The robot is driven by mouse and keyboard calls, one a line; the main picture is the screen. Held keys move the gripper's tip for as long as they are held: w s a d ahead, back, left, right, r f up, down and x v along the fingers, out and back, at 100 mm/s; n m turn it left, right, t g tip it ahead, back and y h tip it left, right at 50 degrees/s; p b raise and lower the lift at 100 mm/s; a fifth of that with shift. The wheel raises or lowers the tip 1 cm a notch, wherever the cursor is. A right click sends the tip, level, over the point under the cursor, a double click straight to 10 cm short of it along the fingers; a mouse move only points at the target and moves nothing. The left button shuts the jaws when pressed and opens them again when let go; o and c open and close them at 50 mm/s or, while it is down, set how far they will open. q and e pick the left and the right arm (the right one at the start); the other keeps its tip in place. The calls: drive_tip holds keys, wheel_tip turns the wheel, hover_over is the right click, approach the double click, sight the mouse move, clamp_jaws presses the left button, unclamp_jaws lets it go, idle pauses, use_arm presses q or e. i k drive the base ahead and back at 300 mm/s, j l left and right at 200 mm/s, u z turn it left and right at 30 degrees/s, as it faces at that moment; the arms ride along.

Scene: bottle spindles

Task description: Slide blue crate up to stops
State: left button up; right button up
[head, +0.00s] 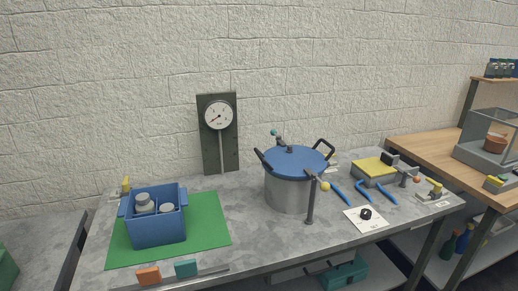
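The blue crate (158,232) stands upright on the green mat (208,228) at the left of the grey table. It is open at the top, with a divider and grey bottle-like items inside. A small yellow-topped fitting (126,185) shows just behind the crate's left back corner. Whether they touch cannot be told. I cannot make out for sure which parts are the stops. Neither of my grippers is in view.
An orange block (148,276) and a teal block (186,268) sit by a thin rail at the table's front edge. A blue-lidded pot (290,190) stands right of the mat. A gauge board (219,140) stands behind. The mat's right part is clear.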

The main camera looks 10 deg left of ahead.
sight(153, 229)
drive_tip(key=l+u, duration=0.1)
drive_tip(key=u, duration=1.6)
drive_tip(key=k+j, duration=0.05)
